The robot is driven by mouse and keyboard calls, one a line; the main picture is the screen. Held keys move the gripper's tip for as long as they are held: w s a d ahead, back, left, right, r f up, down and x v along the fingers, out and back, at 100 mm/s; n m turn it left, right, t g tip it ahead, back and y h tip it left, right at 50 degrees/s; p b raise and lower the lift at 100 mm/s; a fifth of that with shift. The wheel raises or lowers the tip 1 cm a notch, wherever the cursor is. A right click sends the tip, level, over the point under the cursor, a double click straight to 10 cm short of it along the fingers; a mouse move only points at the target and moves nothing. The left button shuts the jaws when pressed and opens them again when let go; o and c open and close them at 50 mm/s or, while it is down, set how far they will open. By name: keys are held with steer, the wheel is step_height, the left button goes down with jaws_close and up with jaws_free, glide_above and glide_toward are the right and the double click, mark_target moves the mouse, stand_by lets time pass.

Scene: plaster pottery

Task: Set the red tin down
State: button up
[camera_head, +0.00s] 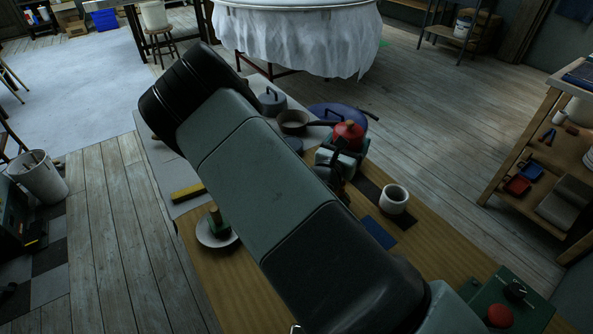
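A red, rounded object with a small knob on top (348,134), likely the red tin, shows just right of my arm, above the middle of the workbench. A pale grey-green block is directly below it, and whether it rests on that block is unclear. Dark parts that look like my gripper (338,174) stick out from behind my arm, just below the red object. My arm hides most of this area. I cannot see the fingertips, or whether they are open, shut or touching the red object.
A white cup (394,199) stands on the wooden workbench (436,240), near a blue flat piece (379,232). A dark pan (293,122), a lidded grey pot (271,101) and a blue round item (337,114) stand behind. A white saucer (217,234) holds a green object, left of my arm.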

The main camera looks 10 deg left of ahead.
steer(key=w+a+r+n+y, duration=0.25)
steer(key=w+a, duration=0.65)
steer(key=a, duration=0.6)
steer(key=shift+m, duration=0.45)
steer(key=shift+w+d+f, duration=0.1)
steer(key=shift+w+f, duration=0.05)
steer(key=shift+f, duration=3.5)
steer(key=shift+w+d+f, duration=0.1)
steer(key=shift+f, duration=3.55)
steer(key=o, duration=1.1)
steer(key=shift+f, duration=0.15)
steer(key=shift+c, duration=0.2)
